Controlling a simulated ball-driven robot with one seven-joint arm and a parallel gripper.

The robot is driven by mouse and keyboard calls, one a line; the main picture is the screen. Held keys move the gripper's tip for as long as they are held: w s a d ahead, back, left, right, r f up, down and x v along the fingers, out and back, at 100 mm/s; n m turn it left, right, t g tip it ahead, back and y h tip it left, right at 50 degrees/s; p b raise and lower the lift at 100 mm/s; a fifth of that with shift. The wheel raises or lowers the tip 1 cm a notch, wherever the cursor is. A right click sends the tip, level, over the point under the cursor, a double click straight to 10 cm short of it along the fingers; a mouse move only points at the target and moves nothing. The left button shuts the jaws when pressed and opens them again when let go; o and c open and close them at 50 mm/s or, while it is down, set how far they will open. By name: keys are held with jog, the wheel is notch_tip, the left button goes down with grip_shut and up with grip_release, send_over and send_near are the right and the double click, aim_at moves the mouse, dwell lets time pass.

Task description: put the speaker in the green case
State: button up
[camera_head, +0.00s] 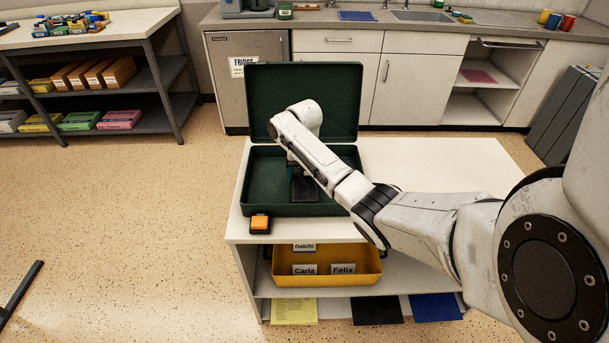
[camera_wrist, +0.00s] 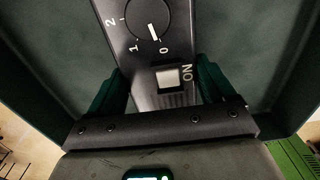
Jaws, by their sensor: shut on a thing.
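The green case (camera_head: 265,180) stands open on the white cabinet top, its lid (camera_head: 345,95) upright at the back. The speaker (camera_head: 304,188) is a dark box with a ribbed face, inside the case's outline. In the wrist view the speaker (camera_wrist: 150,50) shows a dial marked 0, 1, 2 and a white switch marked ON. My gripper (camera_wrist: 160,88) has its two green fingers on either side of the speaker and is shut on it. Case walls show around it in the wrist view. My arm hides part of the case; I cannot tell whether the speaker touches its floor.
A small orange and black device (camera_head: 260,223) sits at the cabinet's front left corner. The white top (camera_head: 440,160) right of the case is clear. A yellow tray (camera_head: 325,280) with name labels is on the shelf below. A counter with sink (camera_head: 420,16) stands behind.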

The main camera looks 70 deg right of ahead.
aim_at(304, 174)
jog(key=shift+f, duration=0.1)
jog(key=o, duration=1.4)
notch_tip(304, 174, up, 12)
jog(key=shift+r, duration=0.1)
